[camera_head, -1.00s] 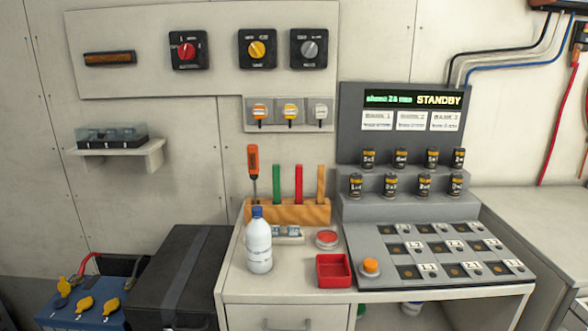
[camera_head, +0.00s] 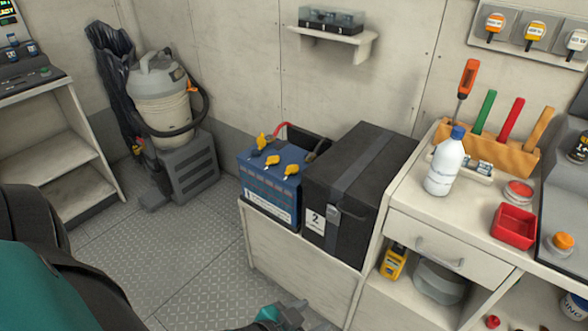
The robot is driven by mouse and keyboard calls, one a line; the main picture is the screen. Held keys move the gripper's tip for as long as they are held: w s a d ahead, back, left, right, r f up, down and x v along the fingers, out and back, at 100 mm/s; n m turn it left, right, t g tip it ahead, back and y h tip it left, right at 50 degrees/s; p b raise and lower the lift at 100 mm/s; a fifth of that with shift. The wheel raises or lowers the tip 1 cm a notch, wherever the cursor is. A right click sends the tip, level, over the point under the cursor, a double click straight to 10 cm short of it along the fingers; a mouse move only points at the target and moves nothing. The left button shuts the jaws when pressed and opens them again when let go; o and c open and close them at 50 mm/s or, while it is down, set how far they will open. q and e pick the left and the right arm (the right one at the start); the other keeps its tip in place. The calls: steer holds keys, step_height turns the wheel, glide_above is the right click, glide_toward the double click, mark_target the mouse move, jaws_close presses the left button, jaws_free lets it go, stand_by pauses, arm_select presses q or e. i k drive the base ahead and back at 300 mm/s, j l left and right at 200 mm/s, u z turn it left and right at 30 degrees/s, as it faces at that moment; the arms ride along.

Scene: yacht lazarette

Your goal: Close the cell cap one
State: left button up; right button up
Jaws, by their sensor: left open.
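The blue battery (camera_head: 268,188) with a "1" label stands on the low bench, left of the black box. Three yellow cell caps show on its top. The leftmost cap (camera_head: 262,141) stands up higher than the middle cap (camera_head: 272,160) and the right cap (camera_head: 291,170). Which one is cell cap one is not readable. My left gripper (camera_head: 292,314) is open at the bottom edge, partly cut off, in front of and below the battery, apart from it. My right gripper is out of view.
The closed black box (camera_head: 350,190) labelled "2" stands right of the battery. A wall shelf (camera_head: 335,33) is above. A grey vacuum (camera_head: 160,95) stands at the left. The counter at the right holds a white bottle (camera_head: 446,163) and a red tray (camera_head: 514,227). The floor in front is clear.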

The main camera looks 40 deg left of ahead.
mark_target(261, 141)
steer(key=u, duration=1.4)
steer(key=i+j+z, duration=0.1)
steer(key=z, duration=1.3)
steer(key=j+z, duration=0.85)
steer(key=k+j+z, duration=0.1)
steer(key=j+z, duration=0.15)
steer(key=j, duration=0.15)
steer(key=k+j+z, duration=0.25)
steer(key=j, duration=0.2)
steer(key=k+j, duration=0.1)
steer(key=j, duration=0.25)
steer(key=k+j+z, duration=0.1)
steer(key=j, duration=0.25)
steer(key=k+j+z, duration=0.1)
steer(key=j, duration=0.25)
steer(key=k+j, duration=0.2)
steer(key=j, duration=0.15)
steer(key=k+j+z, duration=0.1)
steer(key=j, duration=0.25)
steer(key=k, duration=0.05)
